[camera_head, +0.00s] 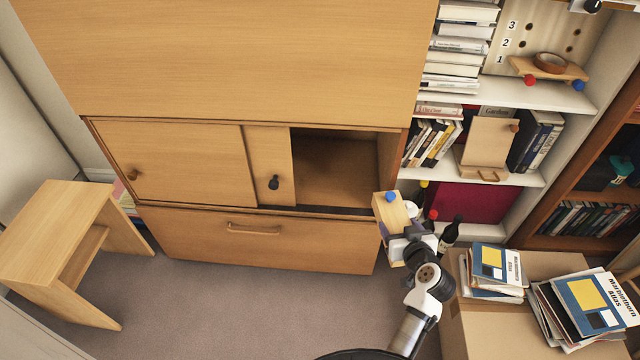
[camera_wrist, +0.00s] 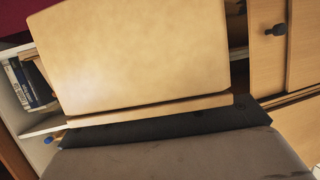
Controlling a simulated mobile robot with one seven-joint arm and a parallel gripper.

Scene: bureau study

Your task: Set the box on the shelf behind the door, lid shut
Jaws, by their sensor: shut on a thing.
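My gripper (camera_head: 399,243) is shut on a light wooden box (camera_head: 391,212) and holds it up in front of the right end of the wooden cabinet. A blue knob shows at its top end. In the wrist view the box (camera_wrist: 135,55) shows a broad pale face and a thin strip along its lower edge, against the dark gripper (camera_wrist: 165,125). I cannot tell whether its lid is fully shut. The cabinet's black-knobbed sliding door (camera_head: 259,165) stands slid left, also seen in the wrist view (camera_wrist: 268,50). The compartment (camera_head: 335,170) right of it is open and looks empty.
Another sliding door (camera_head: 175,162) covers the cabinet's left part; a drawer (camera_head: 270,240) below is shut. A bookcase (camera_head: 540,95) stands at right, with a wooden stand (camera_head: 485,150) among books. A stool (camera_head: 50,235) stands left.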

